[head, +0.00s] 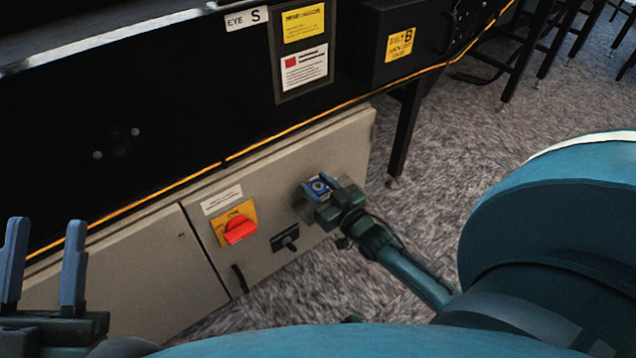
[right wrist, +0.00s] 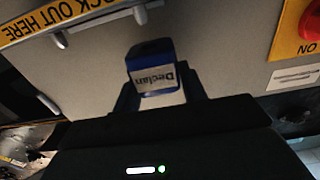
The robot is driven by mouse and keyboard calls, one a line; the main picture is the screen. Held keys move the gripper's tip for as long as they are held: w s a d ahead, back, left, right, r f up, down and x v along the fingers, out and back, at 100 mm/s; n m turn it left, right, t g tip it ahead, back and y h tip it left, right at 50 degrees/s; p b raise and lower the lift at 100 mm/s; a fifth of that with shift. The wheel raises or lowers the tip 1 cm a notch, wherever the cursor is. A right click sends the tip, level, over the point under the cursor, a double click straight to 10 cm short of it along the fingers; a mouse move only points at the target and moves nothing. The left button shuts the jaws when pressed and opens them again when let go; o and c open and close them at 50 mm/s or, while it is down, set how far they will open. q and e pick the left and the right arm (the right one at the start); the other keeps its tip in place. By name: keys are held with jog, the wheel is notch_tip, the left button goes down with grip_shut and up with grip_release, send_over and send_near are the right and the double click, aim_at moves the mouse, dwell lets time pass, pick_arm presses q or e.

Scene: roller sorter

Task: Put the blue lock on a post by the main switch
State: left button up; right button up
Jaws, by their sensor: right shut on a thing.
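The blue lock (right wrist: 150,55) has a white label reading "Declan" and sits between the fingers of my right gripper (right wrist: 158,95). In the head view the lock (head: 320,186) and right gripper (head: 323,193) are in front of the grey cabinet door, right of the main switch (head: 239,230), a red knob on a yellow plate. The right wrist view shows metal posts (right wrist: 140,13) along a yellow "LOCK OUT HERE" strip (right wrist: 70,14); the lock appears apart from them. My left gripper (head: 44,268) is open and empty at the lower left.
The grey cabinet (head: 150,258) stands under the black conveyor frame (head: 110,120). A small black handle (head: 285,239) is below and right of the switch. A black support leg (head: 405,128) stands right of the cabinet. Carpeted floor (head: 440,160) is open further right.

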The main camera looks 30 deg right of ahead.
jog(key=p, duration=0.3)
jog(key=shift+r, duration=0.4)
jog(key=shift+f, duration=0.5)
pick_arm(q)
jog(key=shift+s+d+f+n+g+y+b, duration=0.15)
jog(key=shift+f+n+g+y+b, duration=0.1)
jog(key=shift+f+n+y, duration=0.4)
jog(key=shift+s+f+n+g+y+b, duration=0.2)
jog(key=shift+f+n+g+y, duration=0.15)
jog(key=shift+f, duration=0.55)
jog(key=shift+s+d+f+n+g+y+b, duration=0.1)
jog(key=shift+f+n+g+y+b, duration=0.25)
jog(key=shift+f+n, duration=0.35)
pick_arm(e)
jog(key=shift+f, duration=0.6)
jog(key=shift+f, duration=0.1)
jog(key=shift+f+b, duration=0.6)
jog(key=shift+b, duration=0.05)
pick_arm(q)
jog(key=shift+w+a+r+m+t+h, duration=0.1)
jog(key=shift+w+r+m+t+h, duration=0.1)
jog(key=shift+r+m+t+h, duration=0.3)
jog(key=shift+w+a+r+m+t+h, duration=0.15)
jog(key=shift+r+m+h, duration=0.15)
jog(key=shift+r, duration=0.35)
jog(key=shift+d+r, duration=0.1)
jog(key=shift+r, duration=0.15)
jog(key=shift+f, duration=0.25)
pick_arm(e)
jog(key=shift+f, duration=0.3)
